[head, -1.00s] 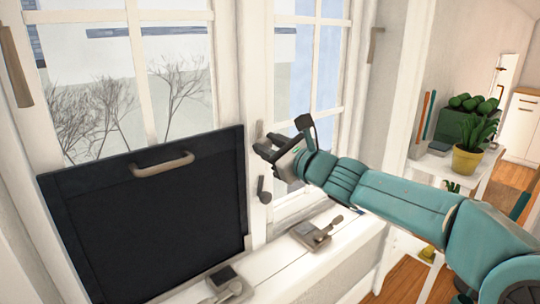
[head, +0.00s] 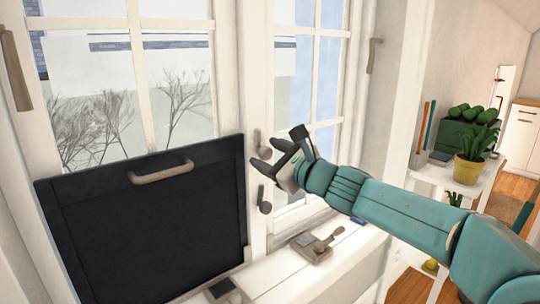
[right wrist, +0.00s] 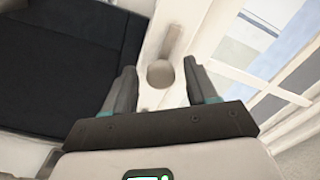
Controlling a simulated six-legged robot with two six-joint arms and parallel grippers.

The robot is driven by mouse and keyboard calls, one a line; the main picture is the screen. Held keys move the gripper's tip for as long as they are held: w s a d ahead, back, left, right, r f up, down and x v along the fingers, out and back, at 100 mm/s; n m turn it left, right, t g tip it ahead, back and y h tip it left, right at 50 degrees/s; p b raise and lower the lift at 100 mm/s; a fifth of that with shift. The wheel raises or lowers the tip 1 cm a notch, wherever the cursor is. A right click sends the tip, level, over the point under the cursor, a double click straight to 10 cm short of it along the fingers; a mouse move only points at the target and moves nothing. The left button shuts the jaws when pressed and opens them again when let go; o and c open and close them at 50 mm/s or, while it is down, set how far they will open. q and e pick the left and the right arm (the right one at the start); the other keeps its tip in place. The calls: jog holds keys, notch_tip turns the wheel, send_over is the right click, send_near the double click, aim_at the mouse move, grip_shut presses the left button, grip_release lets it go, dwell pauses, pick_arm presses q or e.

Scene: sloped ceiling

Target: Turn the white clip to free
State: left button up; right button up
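The white clip, a pale turning piece (head: 262,142) with a rounded pivot, sits on the window's middle post in the head view, partly hidden by my gripper. In the right wrist view the pale clip (right wrist: 161,73) shows its round end between my fingers, with its narrow arm pointing up. My right gripper (head: 266,155) is open at the clip; it also shows in the right wrist view (right wrist: 160,82) with a finger on each side and gaps to the clip. I cannot tell if either finger touches it. My left gripper is out of view.
A darker grey clip (head: 264,200) is just below on the same post. A dark panel (head: 150,235) with a beige handle (head: 160,172) covers the lower left window. A lever catch (head: 316,246) sits on the sill. A shelf with a potted plant (head: 470,165) stands right.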

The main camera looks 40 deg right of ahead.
jog(key=s+d+p, duration=0.1)
jog(key=s, duration=1.5)
jog(key=shift+s+p, duration=0.15)
jog(key=shift+p, duration=0.25)
